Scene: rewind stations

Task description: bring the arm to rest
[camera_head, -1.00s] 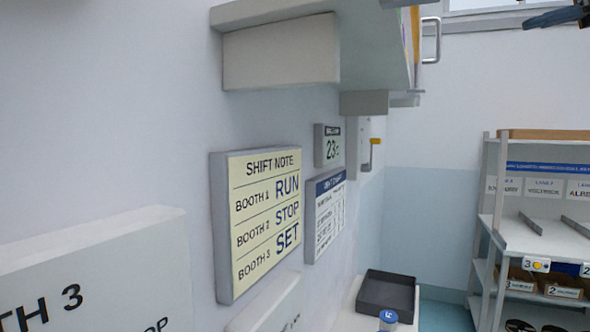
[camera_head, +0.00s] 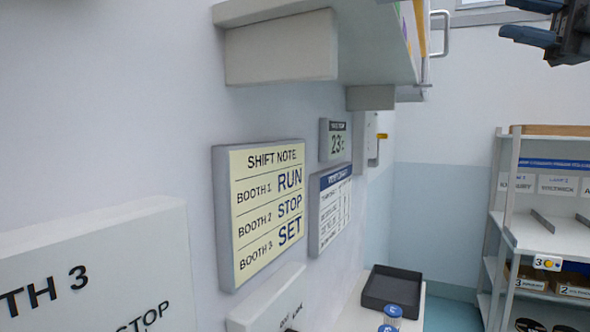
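My gripper (camera_head: 522,24) is at the top right corner of the head view, partly cut off by the frame edge. Its two dark blue-grey fingers point left and stand apart with a clear gap between them. Nothing shows between the fingers. It hangs in free air, and the wall and the shelf rack lie behind it in the picture. Most of the arm is out of view.
A shift note board (camera_head: 266,212) and a chart (camera_head: 330,215) hang on the left wall under an overhead cabinet (camera_head: 280,48). A black tray (camera_head: 392,290) and blue-lidded jars (camera_head: 403,303) are on a low counter. A shelf rack (camera_head: 508,190) stands at right.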

